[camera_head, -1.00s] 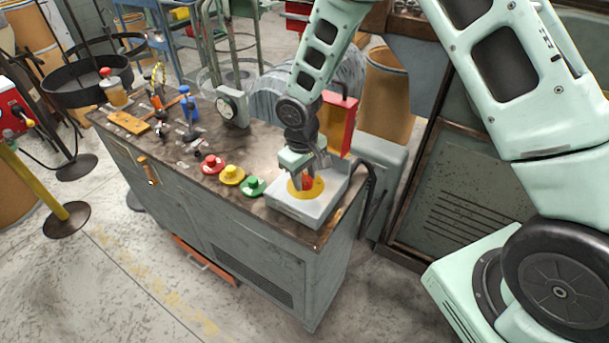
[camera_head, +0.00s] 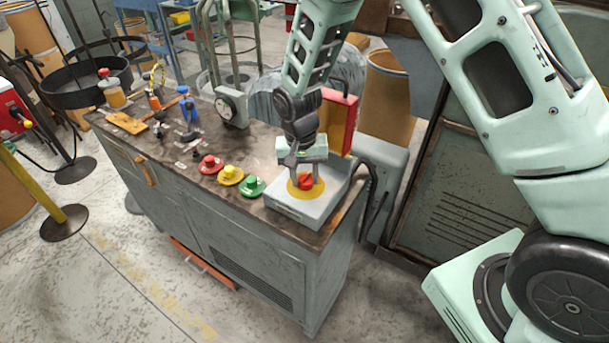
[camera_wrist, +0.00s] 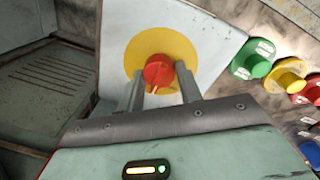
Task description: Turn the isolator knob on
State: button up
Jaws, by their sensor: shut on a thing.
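The isolator knob (camera_head: 306,182) is red and sits on a round yellow plate (camera_head: 297,194) on top of a pale grey box (camera_head: 296,212) at the bench's right end. My gripper (camera_head: 305,173) points down at the knob from above. In the wrist view the red knob (camera_wrist: 158,70) lies between my two fingers (camera_wrist: 158,82), one on each side, shut on it. A small pale mark shows on the knob's near edge. The yellow plate (camera_wrist: 182,46) surrounds the knob.
Green (camera_head: 252,186), yellow (camera_head: 231,174) and red (camera_head: 209,164) buttons stand left of the box. A raised red cover (camera_head: 340,122) is just behind it. A dial gauge (camera_head: 231,105) and several tools stand farther left on the bench.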

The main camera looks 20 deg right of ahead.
aim_at(302, 176)
jog(key=m+p, duration=0.1)
jog(key=m, duration=0.3)
jog(key=shift+r+m, duration=0.1)
jog(key=shift+m, duration=0.2)
jog(key=m+p, duration=0.1)
jog(key=m, duration=0.3)
jog(key=shift+d+g, duration=0.1)
jog(key=shift+g, duration=0.2)
jog(key=shift+w, duration=0.1)
jog(key=o, duration=1)
notch_tip(302, 176, up, 17)
jog(key=w+b, duration=0.1)
jog(key=shift+a, duration=0.25)
jog(key=shift+r, duration=0.1)
